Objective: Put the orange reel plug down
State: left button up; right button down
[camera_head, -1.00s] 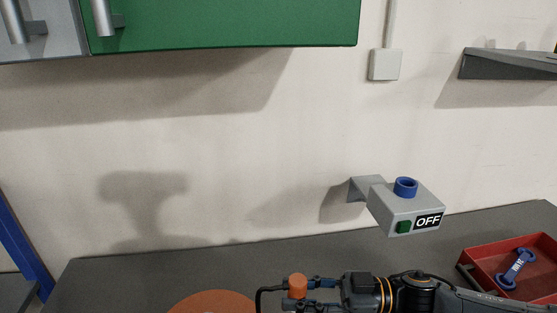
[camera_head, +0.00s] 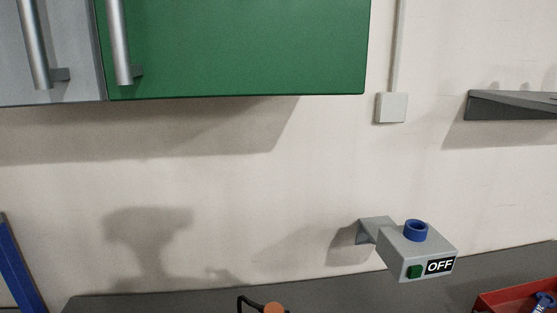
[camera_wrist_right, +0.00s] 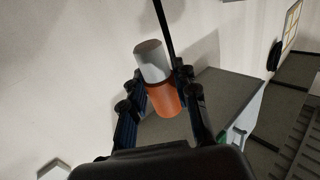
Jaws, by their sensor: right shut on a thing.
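The orange reel plug (camera_wrist_right: 165,97) has an orange body and a grey-white end. In the right wrist view it sits between the dark fingers of my right gripper (camera_wrist_right: 158,84), which is shut on it. A black cable runs up beside it. In the head view only the orange top of the plug (camera_head: 274,308) shows at the bottom edge, beside a loop of black cable (camera_head: 249,301). The right gripper is cut off there. My left gripper is in neither view.
A grey wall box (camera_head: 405,258) with a blue ring socket (camera_head: 416,231), a green button and an "OFF" label juts over the dark worktop (camera_head: 190,303). A red tray (camera_head: 515,298) stands at right. A green cabinet (camera_head: 240,45) hangs above.

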jog(key=d+f+m+t+h, duration=0.2)
jog(key=d+m+h, duration=0.2)
jog(key=d, duration=0.6)
jog(key=d+f+m+t+h, duration=0.3)
jog(key=d+m+h, duration=0.2)
jog(key=d+h, duration=0.4)
jog(key=shift+w+d+f, duration=0.15)
jog(key=shift+d+f, duration=0.05)
jog(key=shift+d, duration=0.15)
